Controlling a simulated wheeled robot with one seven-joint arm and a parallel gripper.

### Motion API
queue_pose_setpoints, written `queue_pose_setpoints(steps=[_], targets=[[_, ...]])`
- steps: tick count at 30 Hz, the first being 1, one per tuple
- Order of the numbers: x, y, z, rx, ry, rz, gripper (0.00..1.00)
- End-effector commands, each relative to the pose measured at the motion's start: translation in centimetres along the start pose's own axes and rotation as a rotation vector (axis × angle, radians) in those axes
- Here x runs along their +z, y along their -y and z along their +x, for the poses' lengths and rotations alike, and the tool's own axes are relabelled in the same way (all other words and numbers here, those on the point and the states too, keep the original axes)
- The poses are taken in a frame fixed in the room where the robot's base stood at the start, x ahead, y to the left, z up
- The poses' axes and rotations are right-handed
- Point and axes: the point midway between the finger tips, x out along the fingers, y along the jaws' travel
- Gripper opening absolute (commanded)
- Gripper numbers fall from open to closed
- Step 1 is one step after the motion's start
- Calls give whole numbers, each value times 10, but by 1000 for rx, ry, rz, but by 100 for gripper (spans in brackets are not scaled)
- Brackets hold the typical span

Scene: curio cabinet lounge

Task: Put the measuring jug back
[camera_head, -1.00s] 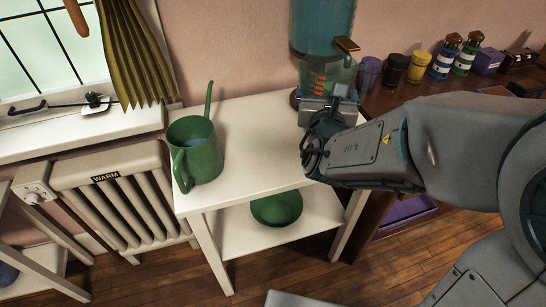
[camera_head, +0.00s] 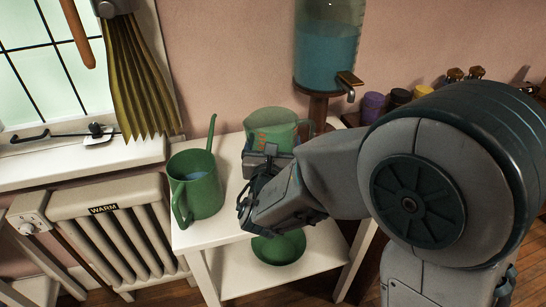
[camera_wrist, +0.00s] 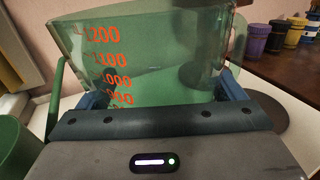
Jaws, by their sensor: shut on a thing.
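The measuring jug (camera_head: 274,127) is green, see-through and marked with red numbers. In the wrist view the jug (camera_wrist: 150,50) stands upright between my two blue fingertips, its numbers facing me. My gripper (camera_head: 268,158) is shut on it, over the white table (camera_head: 228,230). Its base is hidden by my gripper, so I cannot tell whether it touches the tabletop. Its handle side points right in the head view.
A green watering can (camera_head: 195,188) stands at the table's left, close to my gripper. A green bowl (camera_head: 279,248) sits on the lower shelf. A large blue water dispenser (camera_head: 327,50) with a brass tap stands behind right. Purple, black and yellow jars (camera_head: 373,106) stand further right.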

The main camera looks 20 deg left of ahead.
Motion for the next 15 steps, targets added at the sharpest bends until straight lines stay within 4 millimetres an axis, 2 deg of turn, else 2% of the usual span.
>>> queue_pose_setpoints(steps=[4,10,15], targets=[[-10,-2,0,0,0,-1,29],[-38,-1,0,-1,0,-1,29],[-40,-2,0,0,3,2,29]])
